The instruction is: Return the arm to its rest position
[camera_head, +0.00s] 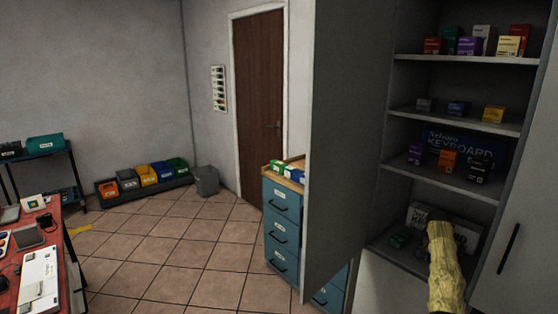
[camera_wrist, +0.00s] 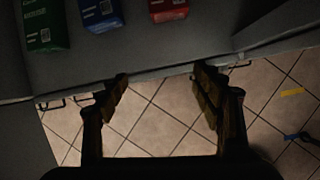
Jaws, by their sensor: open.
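My arm (camera_head: 444,270) is in its yellowish cover at the lower right of the head view, raised in front of the cabinet's lowest visible shelf (camera_head: 392,256). Its fingers cannot be made out clearly there. In the wrist view my gripper (camera_wrist: 160,78) is open, its two dark fingers wide apart with nothing between them. Tiled floor shows between and below the fingers. Their tips are near the edge of a grey surface (camera_wrist: 150,50) in the picture.
In the wrist view, a green box (camera_wrist: 45,28), a blue box (camera_wrist: 101,14) and a red box (camera_wrist: 168,9) are on the grey surface. The open cabinet door (camera_head: 345,130) stands left of the shelves. Blue drawers (camera_head: 283,225) are beyond it.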

